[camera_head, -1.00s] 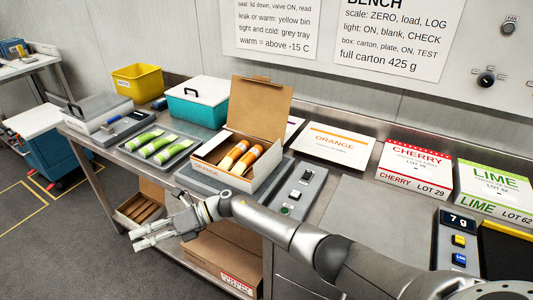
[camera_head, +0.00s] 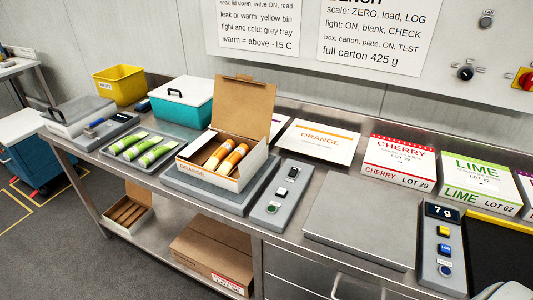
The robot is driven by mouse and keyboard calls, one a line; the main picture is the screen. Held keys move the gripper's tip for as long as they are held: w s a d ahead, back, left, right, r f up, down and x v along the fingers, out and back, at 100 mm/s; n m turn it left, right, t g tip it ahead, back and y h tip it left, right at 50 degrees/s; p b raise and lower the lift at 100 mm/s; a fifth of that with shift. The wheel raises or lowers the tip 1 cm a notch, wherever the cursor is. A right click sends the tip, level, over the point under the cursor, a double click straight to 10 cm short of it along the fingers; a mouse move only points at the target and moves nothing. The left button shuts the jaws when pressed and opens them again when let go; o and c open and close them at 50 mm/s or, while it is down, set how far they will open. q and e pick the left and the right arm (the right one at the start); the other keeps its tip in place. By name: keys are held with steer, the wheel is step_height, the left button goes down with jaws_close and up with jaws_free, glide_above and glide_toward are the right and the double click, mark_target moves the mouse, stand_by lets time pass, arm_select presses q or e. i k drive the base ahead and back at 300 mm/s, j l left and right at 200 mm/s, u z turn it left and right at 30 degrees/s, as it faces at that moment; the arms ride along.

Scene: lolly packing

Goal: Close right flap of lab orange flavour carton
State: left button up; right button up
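The orange flavour carton (camera_head: 209,178) stands open on a grey plate (camera_head: 232,205) on the steel bench. Its brown lid (camera_head: 243,105) stands upright at the back. Orange and cream lollies (camera_head: 226,157) lie inside, visible from above. I cannot make out a separate right flap clearly; the right side of the carton looks open. Neither gripper is in view, and nothing touches the carton. A small grey piece at the bottom right edge may be part of my arm.
A control box with switches (camera_head: 275,202) stands just right of the carton. Green lollies lie on a tray (camera_head: 160,166) to the left. A teal box (camera_head: 184,108) is behind. An ORANGE pack (camera_head: 318,148) and a CHERRY carton (camera_head: 398,160) lie right. A bare plate (camera_head: 362,218) is clear.

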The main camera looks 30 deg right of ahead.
mark_target(245, 163)
steer(key=z, duration=0.45)
steer(key=i+j+z, duration=0.1)
steer(key=z, duration=0.3)
steer(key=j+z, duration=0.15)
steer(key=z, duration=0.3)
steer(key=j+z, duration=0.1)
steer(key=z, duration=0.35)
steer(key=j+z, duration=0.3)
steer(key=j, duration=0.2)
steer(key=j+z, duration=0.25)
steer(key=j, duration=0.25)
steer(key=j+z, duration=0.3)
steer(key=j, duration=0.15)
steer(key=k+j+z, duration=0.25)
steer(key=j, duration=0.2)
steer(key=k+j+z, duration=0.1)
steer(key=j+z, duration=0.2)
steer(key=j, duration=0.15)
